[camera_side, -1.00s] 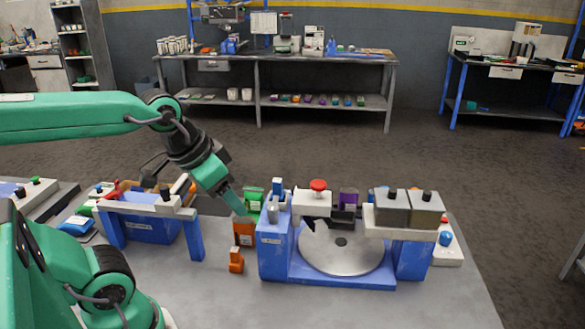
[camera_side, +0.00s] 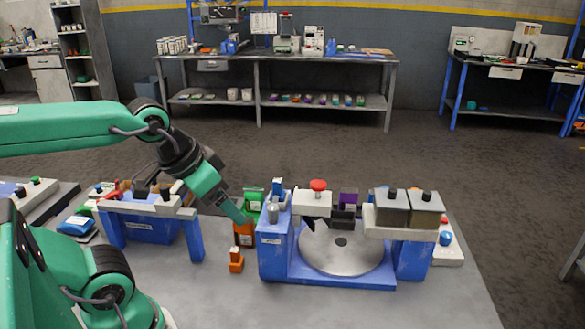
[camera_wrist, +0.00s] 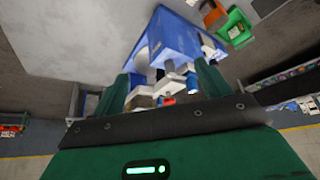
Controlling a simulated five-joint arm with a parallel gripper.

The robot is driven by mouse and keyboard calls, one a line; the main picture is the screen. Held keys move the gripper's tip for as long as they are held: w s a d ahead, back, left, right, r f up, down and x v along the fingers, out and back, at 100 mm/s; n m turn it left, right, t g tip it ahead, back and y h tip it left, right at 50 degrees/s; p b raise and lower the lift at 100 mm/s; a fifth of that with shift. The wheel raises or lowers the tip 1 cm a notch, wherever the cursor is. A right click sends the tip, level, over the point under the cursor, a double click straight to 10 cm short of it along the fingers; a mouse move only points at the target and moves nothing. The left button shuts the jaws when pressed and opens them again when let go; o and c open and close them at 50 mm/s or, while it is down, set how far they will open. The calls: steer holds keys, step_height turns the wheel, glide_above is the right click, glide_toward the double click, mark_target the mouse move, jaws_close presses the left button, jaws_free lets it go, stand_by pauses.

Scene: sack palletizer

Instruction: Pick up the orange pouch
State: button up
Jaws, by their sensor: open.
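The orange pouch (camera_side: 244,237) stands upright at the left side of the blue machine. A green pouch (camera_side: 253,196) stands just behind it. My gripper (camera_side: 242,216) points down and to the right, with its tip at the top of the orange pouch and partly covering it. I cannot tell whether it touches. In the wrist view the gripper (camera_wrist: 163,82) has its two green fingers apart, with no pouch between them. The orange pouch (camera_wrist: 214,15) and the green pouch (camera_wrist: 237,27) are near the top right there, outside the fingers.
The blue machine (camera_side: 275,262) with a round metal plate (camera_side: 342,252) stands close on the right. A small orange piece (camera_side: 236,263) is in front of the pouch. A blue frame (camera_side: 193,240) stands on the left. The table front (camera_side: 230,302) is clear.

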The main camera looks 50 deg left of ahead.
steer(key=shift+r, duration=0.1)
step_height(320, 180, up, 5)
steer(key=n+g, duration=0.6)
steer(key=n, duration=0.3)
glide_above(244, 228)
steer(key=a, duration=0.2)
steer(key=f, duration=1.8)
steer(key=shift+w+d+f, duration=0.2)
steer(key=shift+w+f, duration=0.1)
steer(key=shift+f, duration=1.85)
steer(key=shift+f, duration=0.1)
steer(key=shift+w+f, duration=0.1)
steer(key=shift+f, duration=2.35)
